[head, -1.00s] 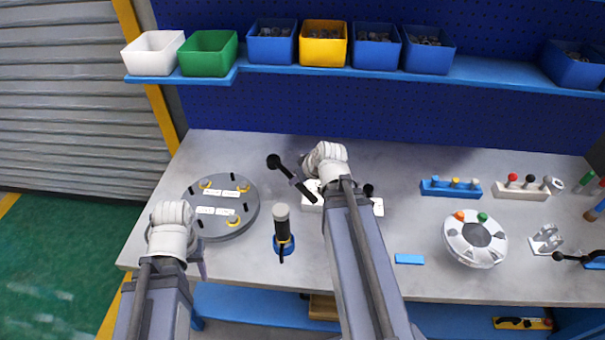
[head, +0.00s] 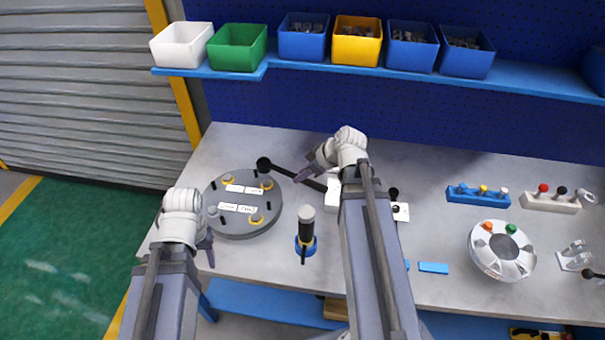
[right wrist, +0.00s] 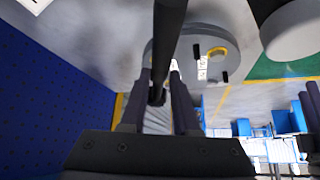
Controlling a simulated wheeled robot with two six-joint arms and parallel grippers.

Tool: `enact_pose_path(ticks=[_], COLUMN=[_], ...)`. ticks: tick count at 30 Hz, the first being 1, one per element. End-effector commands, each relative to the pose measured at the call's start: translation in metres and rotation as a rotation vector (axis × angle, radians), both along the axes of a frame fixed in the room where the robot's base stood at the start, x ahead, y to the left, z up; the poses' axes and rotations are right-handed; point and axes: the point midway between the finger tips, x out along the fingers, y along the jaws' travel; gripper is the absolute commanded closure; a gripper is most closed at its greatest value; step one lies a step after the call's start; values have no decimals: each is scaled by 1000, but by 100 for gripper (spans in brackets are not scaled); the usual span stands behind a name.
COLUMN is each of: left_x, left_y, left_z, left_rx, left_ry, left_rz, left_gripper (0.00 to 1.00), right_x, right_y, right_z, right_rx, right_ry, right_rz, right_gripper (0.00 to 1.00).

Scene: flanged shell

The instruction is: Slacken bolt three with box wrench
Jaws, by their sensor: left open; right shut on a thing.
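The grey round flanged shell (head: 234,229) lies on the bench at left, with several bolts, some ringed in yellow, and white labels too small to read. I cannot tell which bolt is three. My right gripper (head: 309,172) is shut on the black box wrench (head: 286,172). The wrench's round end (head: 264,163) points left, near the shell's far right edge; its height above the bench is unclear. In the right wrist view the dark wrench shaft (right wrist: 170,30) runs between the fingers (right wrist: 160,95), with the shell (right wrist: 190,28) beyond. My left gripper (head: 208,250) is open and empty at the shell's near left side.
A round white fixture (head: 502,250) and bolt racks (head: 478,195) stand at right. Bins (head: 237,48) line the shelf above.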

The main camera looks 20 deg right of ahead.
Motion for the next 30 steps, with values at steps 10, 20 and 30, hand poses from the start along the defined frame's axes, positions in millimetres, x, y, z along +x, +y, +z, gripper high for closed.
enact_pose_path(ticks=[10, 20, 30], left_x=[0, 0, 0], left_y=[0, 0, 0], left_z=[-37, -48, -48], left_rx=[0, 0, 0], left_ry=[0, 0, 0], left_rz=[1, 1, 1], left_gripper=[50, 50, 50], right_x=[0, 0, 0], right_y=[0, 0, 0], right_z=[-37, -48, -48], right_rx=[1, 1, 0], right_ry=[0, 0, -1], right_rz=[-1, -1, -1], right_gripper=[100, 100, 100])
